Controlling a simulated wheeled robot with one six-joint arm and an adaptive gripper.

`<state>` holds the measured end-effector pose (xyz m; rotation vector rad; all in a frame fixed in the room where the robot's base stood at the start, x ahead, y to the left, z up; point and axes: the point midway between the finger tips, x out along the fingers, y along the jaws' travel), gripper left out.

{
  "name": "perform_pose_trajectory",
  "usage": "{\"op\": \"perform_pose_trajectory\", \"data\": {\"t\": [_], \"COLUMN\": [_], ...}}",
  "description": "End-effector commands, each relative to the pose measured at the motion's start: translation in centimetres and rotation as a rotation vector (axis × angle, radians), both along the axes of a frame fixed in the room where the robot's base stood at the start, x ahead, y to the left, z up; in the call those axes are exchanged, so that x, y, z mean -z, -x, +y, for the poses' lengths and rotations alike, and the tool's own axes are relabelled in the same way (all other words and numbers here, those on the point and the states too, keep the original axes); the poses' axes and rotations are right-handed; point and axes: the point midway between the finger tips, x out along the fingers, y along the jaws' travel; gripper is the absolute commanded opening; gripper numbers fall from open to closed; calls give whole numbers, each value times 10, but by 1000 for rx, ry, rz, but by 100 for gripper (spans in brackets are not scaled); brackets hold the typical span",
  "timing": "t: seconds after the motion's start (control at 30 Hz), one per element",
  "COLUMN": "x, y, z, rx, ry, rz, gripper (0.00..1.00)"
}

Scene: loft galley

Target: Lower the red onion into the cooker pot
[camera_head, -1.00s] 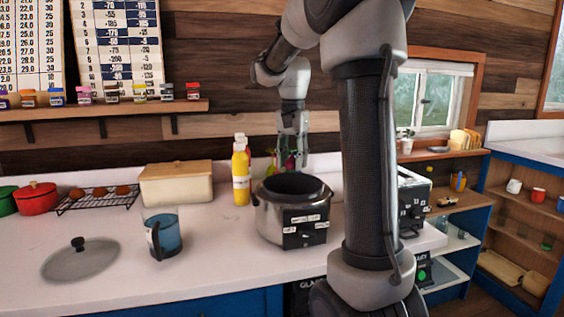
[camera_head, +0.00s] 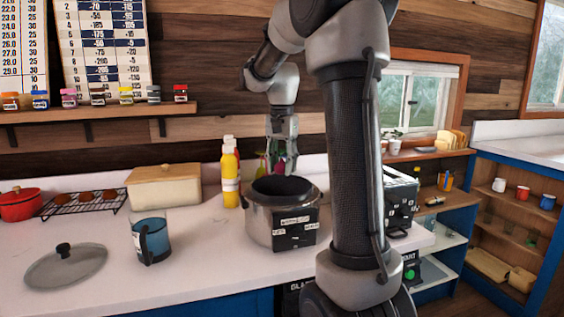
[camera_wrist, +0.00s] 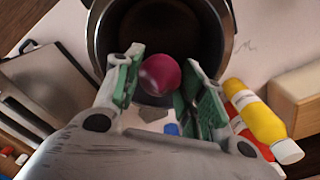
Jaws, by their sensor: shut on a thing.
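The red onion (camera_wrist: 159,74) is held between the green-padded fingers of my gripper (camera_wrist: 165,66). My gripper also shows in the head view (camera_head: 283,166), pointing down just above the far side of the pot's rim. The cooker pot (camera_head: 262,222) is a silver pot with a dark inside and a black front panel, open at the top, standing on the counter. In the wrist view the onion lies in front of the pot's dark opening (camera_wrist: 180,28), towards its lower edge. The exact height of the onion over the rim is hard to tell.
A grey lid (camera_head: 66,268) and a blue jug (camera_head: 152,240) stand on the counter left of the pot. A yellow bottle (camera_head: 230,178) is close behind the pot, with a cream bread box (camera_head: 163,188) farther left. A metal appliance (camera_head: 400,200) is at the right.

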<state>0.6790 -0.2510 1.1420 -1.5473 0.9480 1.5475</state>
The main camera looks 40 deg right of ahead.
Motion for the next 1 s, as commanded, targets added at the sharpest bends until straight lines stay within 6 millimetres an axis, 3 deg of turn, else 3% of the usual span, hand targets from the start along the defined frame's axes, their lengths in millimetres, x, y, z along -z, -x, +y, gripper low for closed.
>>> {"op": "perform_pose_trajectory", "data": {"t": [1.0], "x": [56], "y": [0], "z": [0], "rx": [0], "ry": [0], "rz": [1], "gripper": [16]}}
